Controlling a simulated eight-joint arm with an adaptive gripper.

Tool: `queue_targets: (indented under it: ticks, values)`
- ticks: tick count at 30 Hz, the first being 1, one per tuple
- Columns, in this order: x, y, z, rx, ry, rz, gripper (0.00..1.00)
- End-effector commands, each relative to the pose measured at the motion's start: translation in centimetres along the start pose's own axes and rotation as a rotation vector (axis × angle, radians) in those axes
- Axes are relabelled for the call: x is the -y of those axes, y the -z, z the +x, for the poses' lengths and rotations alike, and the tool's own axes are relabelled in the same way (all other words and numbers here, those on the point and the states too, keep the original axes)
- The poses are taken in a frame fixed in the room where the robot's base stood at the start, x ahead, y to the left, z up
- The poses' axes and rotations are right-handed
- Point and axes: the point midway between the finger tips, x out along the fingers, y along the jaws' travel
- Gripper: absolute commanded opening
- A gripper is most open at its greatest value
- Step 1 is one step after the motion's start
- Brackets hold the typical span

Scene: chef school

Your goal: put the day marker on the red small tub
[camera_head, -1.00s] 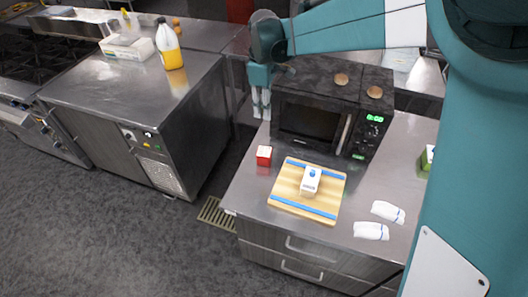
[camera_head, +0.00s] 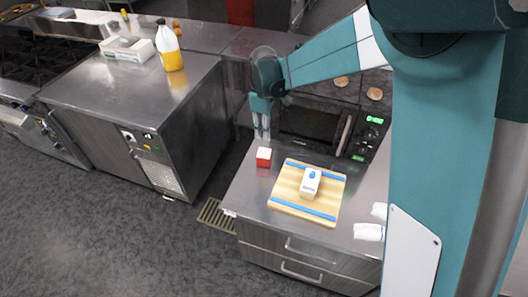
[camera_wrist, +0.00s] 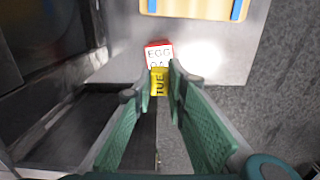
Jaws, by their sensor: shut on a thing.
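The red small tub (camera_head: 263,157) stands on the steel counter left of the cutting board, and its white lid shows. In the wrist view the tub (camera_wrist: 158,54) has a label that reads "EGG" with a second line partly covered. My gripper (camera_head: 262,134) is just behind and above the tub in the head view, pointing down. In the wrist view my gripper (camera_wrist: 161,84) is shut on a yellow day marker (camera_wrist: 159,83) lettered "TUE". The marker overlaps the tub's near edge in this view; I cannot tell whether they touch. The marker is not distinguishable in the head view.
A wooden board (camera_head: 290,197) with blue bands holds a white and blue item (camera_head: 311,183). A black microwave (camera_head: 308,127) stands close behind my gripper. White folded cloths (camera_head: 369,232) lie at the right, partly hidden by my arm. Counter in front of the tub is clear.

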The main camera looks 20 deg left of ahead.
Motion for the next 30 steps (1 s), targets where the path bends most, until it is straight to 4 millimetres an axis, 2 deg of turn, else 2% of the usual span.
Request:
queue_targets:
  ticks: [15, 30]
  values:
    - [0.0, 0.0, 5.6, 0.000, 0.000, 0.000, 0.07]
    - [0.0, 0.0, 6.3, 0.000, 0.000, 0.000, 0.07]
